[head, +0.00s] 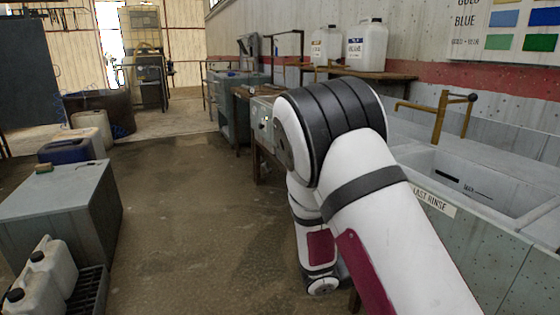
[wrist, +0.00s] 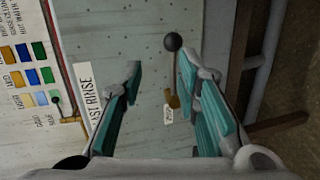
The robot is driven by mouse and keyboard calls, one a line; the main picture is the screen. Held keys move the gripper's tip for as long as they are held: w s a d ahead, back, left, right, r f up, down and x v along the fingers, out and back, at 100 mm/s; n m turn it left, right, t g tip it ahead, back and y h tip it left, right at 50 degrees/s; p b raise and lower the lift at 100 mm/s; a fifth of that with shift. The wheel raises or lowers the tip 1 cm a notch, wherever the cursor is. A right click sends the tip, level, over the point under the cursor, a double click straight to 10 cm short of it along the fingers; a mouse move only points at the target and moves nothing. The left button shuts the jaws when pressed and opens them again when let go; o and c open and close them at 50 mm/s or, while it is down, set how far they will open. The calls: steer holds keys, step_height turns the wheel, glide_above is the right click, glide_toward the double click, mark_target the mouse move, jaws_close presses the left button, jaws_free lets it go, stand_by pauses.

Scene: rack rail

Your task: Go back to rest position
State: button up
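My gripper (wrist: 158,68) is open in the wrist view, with its two teal fingers spread apart and nothing held between them. A lever with a round black knob (wrist: 173,42), a brass-coloured base and a small white tag (wrist: 167,115) shows between the fingers, nearer the right one. I cannot tell how far it is from the fingertips. Behind it is the pale speckled front of the tank labelled LAST RINSE (wrist: 91,106). In the head view my white arm is bent beside this tank (head: 470,240), and my gripper is hidden.
Two white jugs (head: 366,45) stand on a wall shelf. A grey cabinet (head: 60,215) and white canisters (head: 45,268) are at left. The wet floor (head: 185,215) between is clear.

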steer(key=s+r+m+g+y, duration=0.55)
steer(key=s+r, duration=0.65)
steer(key=s, duration=0.5)
steer(key=s+a+r+n+t+y, duration=0.1)
steer(key=s+a+r+y, duration=0.1)
steer(key=s+a+y, duration=0.45)
steer(key=s+a+r+n+t+y, duration=0.25)
steer(key=s+a, duration=0.45)
steer(key=s, duration=0.4)
step_height(320, 180, up, 33)
steer(key=t+p, duration=0.3)
steer(key=p, duration=2.7)
steer(key=shift+w+f+p, duration=0.2)
steer(key=shift+w+p, duration=0.05)
steer(key=shift+p, duration=0.1)
